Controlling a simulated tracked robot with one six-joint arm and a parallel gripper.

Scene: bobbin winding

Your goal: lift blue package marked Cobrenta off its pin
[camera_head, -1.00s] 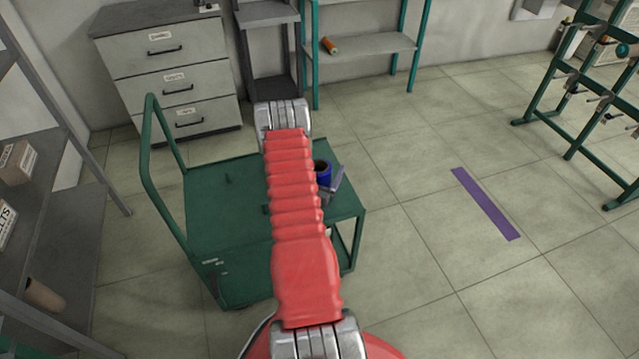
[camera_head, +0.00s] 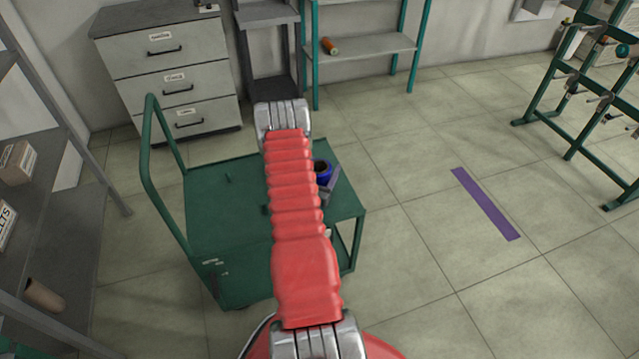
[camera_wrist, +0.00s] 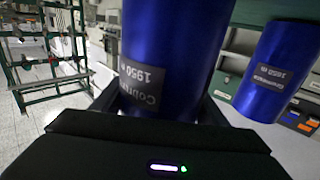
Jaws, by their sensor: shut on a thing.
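The blue package marked Cobrenta (camera_wrist: 172,45) fills the middle of the wrist view, its grey label upside down and reading 1950 m. My gripper (camera_wrist: 160,105) is shut on it, with a dark finger on each side. In the head view a blue package with a dark hollow top (camera_head: 322,172) shows at the green cart, partly covered by my red arm. The grey part of my gripper (camera_head: 329,190) is against its right side. The package's lower end and its pin are hidden, so I cannot tell whether it sits clear of the pin.
A second blue package (camera_wrist: 278,70) with a similar label stands close on the right in the wrist view. The green cart (camera_head: 225,205) has short pegs and a tall handle at left. A green rack (camera_head: 570,110) stands far right.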

